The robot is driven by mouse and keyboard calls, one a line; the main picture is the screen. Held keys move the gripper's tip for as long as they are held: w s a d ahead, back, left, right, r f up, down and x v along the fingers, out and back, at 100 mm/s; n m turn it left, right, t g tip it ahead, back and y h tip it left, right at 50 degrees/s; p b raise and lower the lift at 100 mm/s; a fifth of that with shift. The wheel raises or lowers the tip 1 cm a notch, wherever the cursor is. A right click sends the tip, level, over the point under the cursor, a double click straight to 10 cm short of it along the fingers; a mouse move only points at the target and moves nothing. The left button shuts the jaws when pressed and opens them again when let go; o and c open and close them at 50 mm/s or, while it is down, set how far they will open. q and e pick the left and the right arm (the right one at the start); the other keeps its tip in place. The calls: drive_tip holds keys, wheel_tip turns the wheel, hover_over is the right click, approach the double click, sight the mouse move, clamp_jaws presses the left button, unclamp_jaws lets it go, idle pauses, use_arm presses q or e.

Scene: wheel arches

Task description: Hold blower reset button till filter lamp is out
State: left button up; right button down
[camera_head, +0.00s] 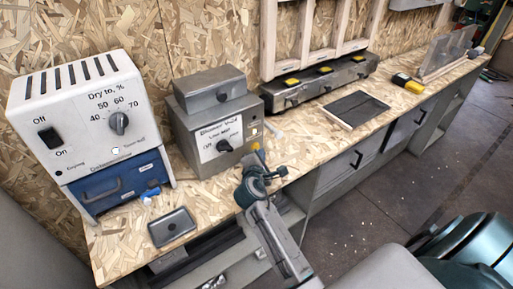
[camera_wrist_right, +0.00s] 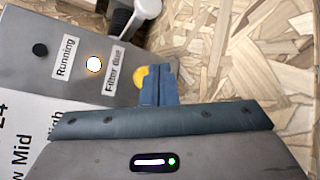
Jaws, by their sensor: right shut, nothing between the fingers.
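The grey blower unit (camera_head: 180,118) stands on the bench against the wall, with a white dial plate on its front. The filter lamp, labelled "Filter due" (camera_wrist_right: 94,64), glows bright in the right wrist view. The "Running" lamp (camera_wrist_right: 40,49) beside it is dark. The yellow button (camera_wrist_right: 139,77) is partly hidden behind my fingertips. My right gripper (camera_wrist_right: 160,82) is shut and empty, its tips at the button; I cannot tell whether they press it. In the head view my right gripper (camera_head: 256,163) is at the blower's right front edge. My left gripper is out of view.
A white dryer unit (camera_head: 75,100) with a blue drawer (camera_head: 112,187) stands to the left. A small grey tray (camera_head: 172,226) lies near the bench's front edge. A dark panel (camera_head: 354,108) and a yellow-black tool (camera_head: 407,83) lie to the right.

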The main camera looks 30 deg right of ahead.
drive_tip(key=shift+w, duration=0.1)
idle(0.4)
drive_tip(key=shift+w, duration=0.25)
drive_tip(key=shift+w, duration=0.55)
idle(0.7)
drive_tip(key=shift+s, duration=0.1)
idle(0.8)
drive_tip(key=shift+s+p, duration=0.7)
drive_tip(key=shift+s, duration=0.1)
